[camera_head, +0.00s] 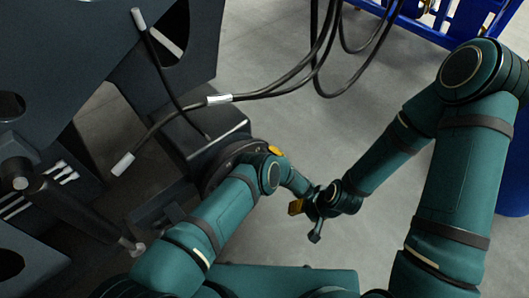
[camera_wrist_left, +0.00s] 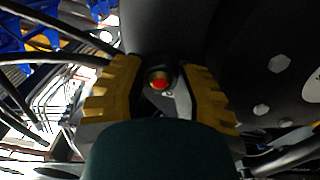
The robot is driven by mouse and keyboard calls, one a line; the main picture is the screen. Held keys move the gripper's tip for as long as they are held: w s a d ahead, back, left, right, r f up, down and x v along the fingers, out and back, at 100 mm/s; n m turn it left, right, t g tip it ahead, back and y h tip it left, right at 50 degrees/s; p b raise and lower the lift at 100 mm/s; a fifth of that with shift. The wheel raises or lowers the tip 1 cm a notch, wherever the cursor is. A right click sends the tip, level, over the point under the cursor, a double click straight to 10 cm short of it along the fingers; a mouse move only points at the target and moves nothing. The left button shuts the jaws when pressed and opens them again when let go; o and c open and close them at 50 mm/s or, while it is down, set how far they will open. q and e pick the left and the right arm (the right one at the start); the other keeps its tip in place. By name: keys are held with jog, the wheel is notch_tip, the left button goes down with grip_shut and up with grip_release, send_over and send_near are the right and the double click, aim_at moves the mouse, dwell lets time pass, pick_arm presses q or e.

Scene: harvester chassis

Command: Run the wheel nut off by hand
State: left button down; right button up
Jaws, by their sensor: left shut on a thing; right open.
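My left gripper (camera_head: 275,151) is at the dark round wheel hub (camera_head: 222,165) in the head view, and my forearm hides part of the hub. In the left wrist view its two yellow toothed fingers stand on either side of a small red-ended piece (camera_wrist_left: 159,79), which appears to be the wheel nut. The gripper is shut on it; the contact itself is partly hidden. Several pale hexagonal nuts, one of them here (camera_wrist_left: 277,64), sit on the dark wheel face to the right. My right gripper (camera_head: 306,216) is open, with nothing seen in it, over the floor right of the hub.
The dark chassis (camera_head: 80,60) fills the left of the head view. Black hoses with pale metal ends (camera_head: 218,100) hang across the top middle. A blue frame (camera_head: 425,30) stands at the top right. Grey floor (camera_head: 280,115) lies open between chassis and right arm.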

pick_arm(q)
jog(key=n, duration=1.1)
jog(key=shift+s+d+n, duration=0.1)
jog(key=shift+n, duration=0.3)
jog(key=c, duration=0.7)
grip_release()
jog(key=shift+c, duration=0.6)
jog(key=shift+v, duration=1.05)
